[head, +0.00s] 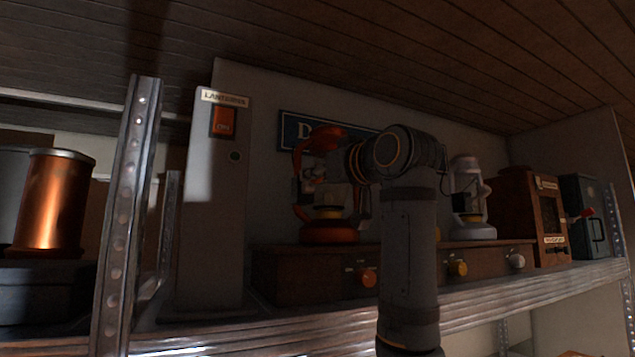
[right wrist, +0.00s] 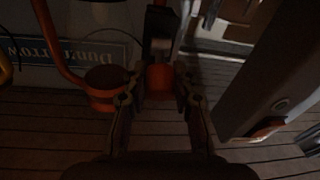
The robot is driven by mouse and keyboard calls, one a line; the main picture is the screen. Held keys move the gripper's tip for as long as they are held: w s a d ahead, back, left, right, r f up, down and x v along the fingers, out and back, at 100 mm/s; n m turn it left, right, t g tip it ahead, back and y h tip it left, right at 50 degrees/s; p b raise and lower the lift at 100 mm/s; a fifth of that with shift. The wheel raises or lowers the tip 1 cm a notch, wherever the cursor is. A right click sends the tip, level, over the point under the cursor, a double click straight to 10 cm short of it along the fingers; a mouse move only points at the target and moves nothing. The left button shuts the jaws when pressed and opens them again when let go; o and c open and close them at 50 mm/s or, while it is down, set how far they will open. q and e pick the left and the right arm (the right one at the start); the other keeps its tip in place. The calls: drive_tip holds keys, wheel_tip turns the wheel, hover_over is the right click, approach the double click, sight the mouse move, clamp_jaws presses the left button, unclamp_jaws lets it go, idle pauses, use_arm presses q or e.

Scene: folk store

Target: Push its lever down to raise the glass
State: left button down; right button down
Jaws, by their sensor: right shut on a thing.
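The orange-red lantern (head: 328,232) stands upright on a wooden base, partly hidden behind my right arm. The right wrist view shows its round orange cap (right wrist: 105,82) and bent frame tube. An orange tab on a dark stem, apparently the lever (right wrist: 160,78), sits between my right fingertips. My right gripper (right wrist: 158,98) is shut on this tab. In the head view the gripper (head: 318,178) is in front of the lantern and blends with it. The glass cannot be made out clearly. My left gripper is not in view.
The wooden base (head: 305,278) has several coloured knobs. A pale lantern (head: 470,215) stands to the right, beside a wooden box (head: 530,218). A grey panel (head: 215,200) with an orange switch and a metal post (head: 125,205) stand left. The plank ceiling is above.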

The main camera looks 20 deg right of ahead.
wheel_tip(320, 180, down, 3)
drive_tip(key=t+b, duration=0.1)
drive_tip(key=b, duration=0.2)
drive_tip(key=t+b, duration=0.2)
drive_tip(key=b, duration=0.1)
drive_tip(key=shift+s+r+t+y, duration=0.1)
drive_tip(key=shift+r+t+y, duration=0.1)
drive_tip(key=shift+t+y, duration=0.15)
drive_tip(key=shift+f+n+t+b, duration=0.2)
drive_tip(key=shift+n+t+b, duration=0.3)
drive_tip(key=shift+t+b, duration=0.6)
drive_tip(key=shift+y, duration=0.45)
drive_tip(key=c, duration=1.1)
unclamp_jaws()
drive_tip(key=shift+s+r, duration=0.1)
drive_tip(key=shift+o, duration=0.2)
approach(312, 183)
drive_tip(key=v, duration=0.5)
drive_tip(key=shift+s+a+r, duration=0.1)
